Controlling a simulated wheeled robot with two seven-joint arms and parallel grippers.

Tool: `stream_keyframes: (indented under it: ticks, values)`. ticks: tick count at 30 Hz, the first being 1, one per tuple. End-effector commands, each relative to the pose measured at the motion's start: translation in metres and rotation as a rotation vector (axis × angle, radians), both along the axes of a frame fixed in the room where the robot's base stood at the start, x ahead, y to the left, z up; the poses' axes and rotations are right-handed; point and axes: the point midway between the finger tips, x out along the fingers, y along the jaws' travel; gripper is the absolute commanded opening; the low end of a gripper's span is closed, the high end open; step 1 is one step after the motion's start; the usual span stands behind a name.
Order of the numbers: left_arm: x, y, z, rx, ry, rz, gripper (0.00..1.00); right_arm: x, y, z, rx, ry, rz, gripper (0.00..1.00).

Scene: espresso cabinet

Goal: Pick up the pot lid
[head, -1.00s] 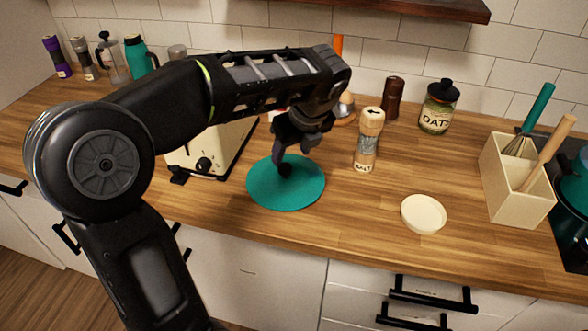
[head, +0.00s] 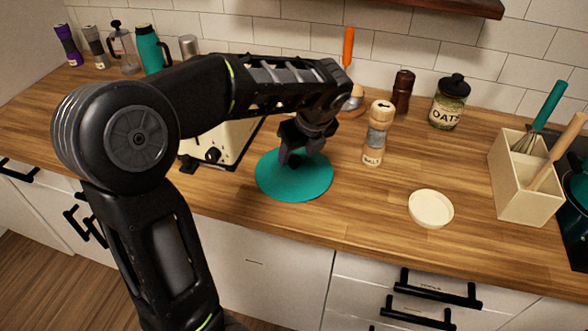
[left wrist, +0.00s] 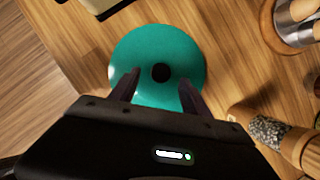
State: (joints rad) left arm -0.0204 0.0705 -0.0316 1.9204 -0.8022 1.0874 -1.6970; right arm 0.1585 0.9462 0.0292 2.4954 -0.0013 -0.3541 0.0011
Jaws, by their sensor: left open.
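The pot lid is a flat teal disc (head: 290,188) with a small black knob, lying on the wooden counter. It also shows in the left wrist view (left wrist: 190,52), where its black knob (left wrist: 160,72) is in plain sight. My left gripper (head: 293,160) points down over the lid, and in the head view it partly hides the knob. In the left wrist view the two fingers are apart, one on each side of the knob and a little short of it. Nothing is between them. My right gripper is not in view.
A cream toaster (head: 225,143) stands left of the lid, partly behind my arm. A salt grinder (head: 377,135) stands to the right, with a small cream dish (head: 431,208) nearer the front. A utensil box (head: 525,178) is farther right. The counter in front of the lid is clear.

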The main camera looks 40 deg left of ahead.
Motion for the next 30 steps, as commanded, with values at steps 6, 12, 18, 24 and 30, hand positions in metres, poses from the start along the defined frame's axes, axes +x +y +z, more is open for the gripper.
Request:
stream_keyframes:
  ticks: [6,12,18,24,30]
  values:
    - [0.005,0.010,-0.028,0.000,0.002,0.001,0.55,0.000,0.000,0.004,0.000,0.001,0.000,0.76]
    - [0.006,0.012,-0.032,0.001,0.000,0.000,0.55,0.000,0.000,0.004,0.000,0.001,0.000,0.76]
    - [0.006,0.012,-0.031,0.001,0.000,0.000,0.55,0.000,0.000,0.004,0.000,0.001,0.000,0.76]
    - [0.006,0.012,-0.031,0.001,0.000,0.000,0.55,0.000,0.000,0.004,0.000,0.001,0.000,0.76]
    - [0.006,0.012,-0.031,0.001,0.000,0.000,0.44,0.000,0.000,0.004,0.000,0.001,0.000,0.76]
